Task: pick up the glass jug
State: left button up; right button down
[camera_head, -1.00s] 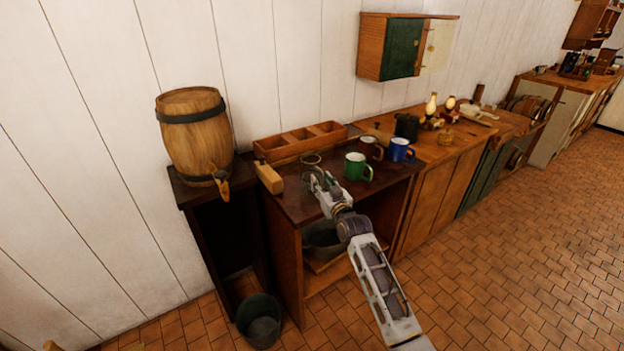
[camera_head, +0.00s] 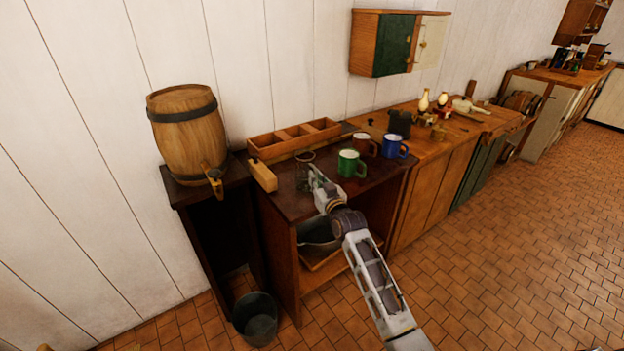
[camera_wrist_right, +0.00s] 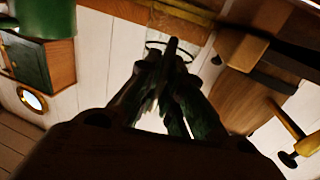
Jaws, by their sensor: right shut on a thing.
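The glass jug (camera_head: 303,172) is clear and hard to make out. It stands upright at the dark counter's front, left of the green mug (camera_head: 351,164). My right gripper (camera_head: 315,178) is at the jug's right side, shut on it. In the right wrist view the two dark fingers (camera_wrist_right: 169,65) meet in front of the jug's round rim (camera_wrist_right: 156,44). The exact contact is hidden behind the fingers. I cannot tell any gap between jug and counter. My left gripper is not in view.
A wooden block (camera_head: 263,176) and a divided wooden box (camera_head: 292,140) are close on the left and behind. A barrel with a tap (camera_head: 187,133) stands further left. A dark bucket (camera_head: 256,318) is on the floor.

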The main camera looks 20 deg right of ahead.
jog(key=shift+r, duration=0.5)
notch_tip(320, 180, up, 8)
jog(key=shift+f+p, duration=0.1)
jog(key=shift+p, duration=0.25)
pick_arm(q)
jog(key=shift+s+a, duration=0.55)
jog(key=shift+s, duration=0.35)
pick_arm(e)
jog(key=shift+r, duration=0.6)
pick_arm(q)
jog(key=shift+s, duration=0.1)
